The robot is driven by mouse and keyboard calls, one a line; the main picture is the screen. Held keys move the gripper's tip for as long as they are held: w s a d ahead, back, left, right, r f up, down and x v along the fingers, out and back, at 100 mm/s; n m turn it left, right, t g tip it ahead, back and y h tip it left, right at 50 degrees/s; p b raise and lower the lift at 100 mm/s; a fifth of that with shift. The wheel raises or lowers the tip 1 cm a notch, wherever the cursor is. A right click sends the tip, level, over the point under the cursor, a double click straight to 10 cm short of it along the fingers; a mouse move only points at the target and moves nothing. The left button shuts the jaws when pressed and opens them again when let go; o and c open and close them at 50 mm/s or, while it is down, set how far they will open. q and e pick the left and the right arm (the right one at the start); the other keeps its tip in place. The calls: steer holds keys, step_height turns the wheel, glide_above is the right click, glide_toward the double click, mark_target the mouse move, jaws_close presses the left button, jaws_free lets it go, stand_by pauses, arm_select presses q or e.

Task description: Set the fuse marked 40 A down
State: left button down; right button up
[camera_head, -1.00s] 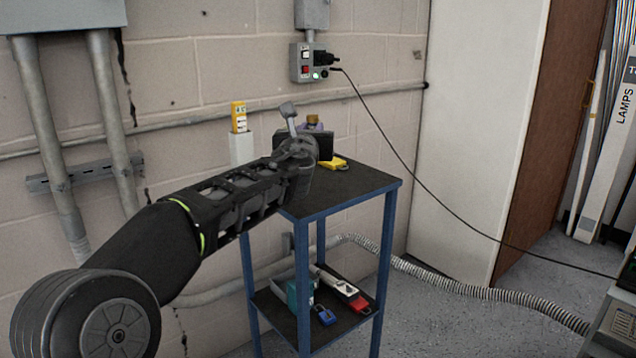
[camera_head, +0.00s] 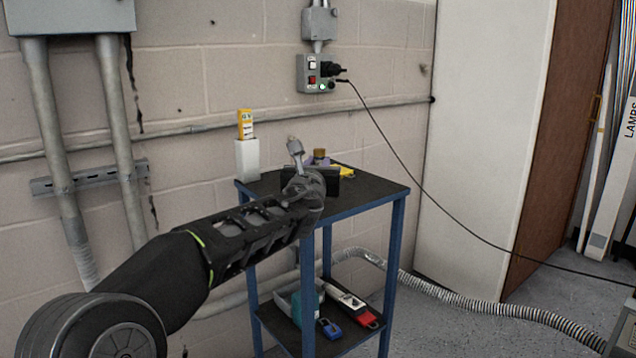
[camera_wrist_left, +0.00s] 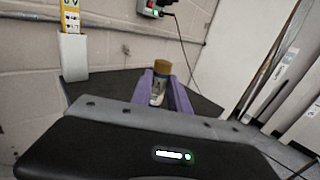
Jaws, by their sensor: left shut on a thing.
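My left gripper (camera_head: 319,161) is over the top of the blue-framed cart (camera_head: 376,196). In the left wrist view its purple fingers (camera_wrist_left: 165,92) are shut on an upright fuse (camera_wrist_left: 158,88) with a brass-coloured cap and a pale body. The fuse's cap (camera_head: 319,153) also shows in the head view. Its marking is too small to read, and its lower end is hidden behind my wrist, so I cannot tell whether it touches the cart top. My right gripper is not in view.
A white holder (camera_head: 247,160) with a yellow device (camera_head: 245,124) stands at the cart's back left corner. A yellow item (camera_head: 344,170) lies behind my gripper. The cart top's right side is clear. A black cable (camera_head: 440,207) runs from the wall box (camera_head: 318,74).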

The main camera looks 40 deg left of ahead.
arm_select(q)
step_height(320, 180, down, 4)
steer(key=shift+r+b, duration=0.15)
steer(key=shift+b, duration=0.85)
steer(key=c, duration=1.3)
jaws_free()
steer(key=shift+o, duration=0.2)
steer(key=shift+r, duration=0.1)
steer(key=shift+s+d, duration=0.1)
steer(key=shift+s, duration=0.05)
steer(key=v, duration=1.1)
steer(key=shift+s+d+p, duration=0.15)
steer(key=shift+s+p, duration=0.15)
steer(key=shift+p, duration=0.1)
